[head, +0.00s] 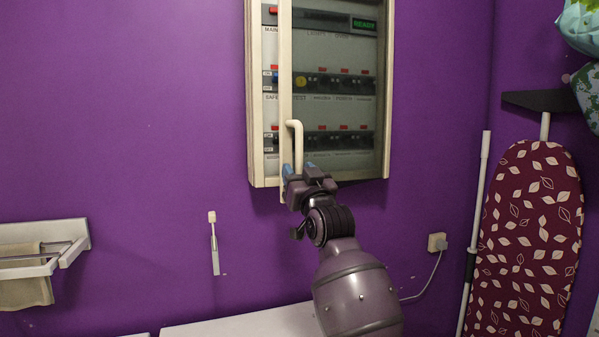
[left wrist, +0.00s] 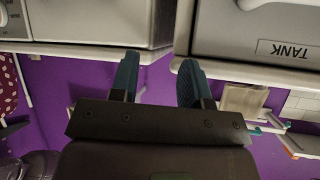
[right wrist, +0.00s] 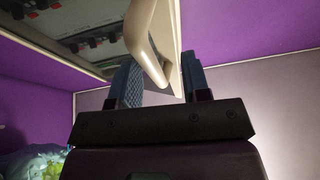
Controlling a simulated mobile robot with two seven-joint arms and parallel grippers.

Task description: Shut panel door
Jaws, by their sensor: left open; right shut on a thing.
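The breaker panel door (head: 285,95) is a cream frame with a glass pane. It stands partly open, with a strip of the box interior showing to its left. Its cream handle (head: 297,140) is on the left side of the door and also shows in the right wrist view (right wrist: 147,40). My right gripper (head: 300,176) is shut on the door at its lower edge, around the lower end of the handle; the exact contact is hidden. My left gripper (left wrist: 158,82) is open and empty, seen only in the left wrist view.
The panel box (head: 256,100) hangs on a purple wall. An ironing board (head: 530,240) stands at right. A grey container labelled TANK (left wrist: 260,25) is near my left gripper.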

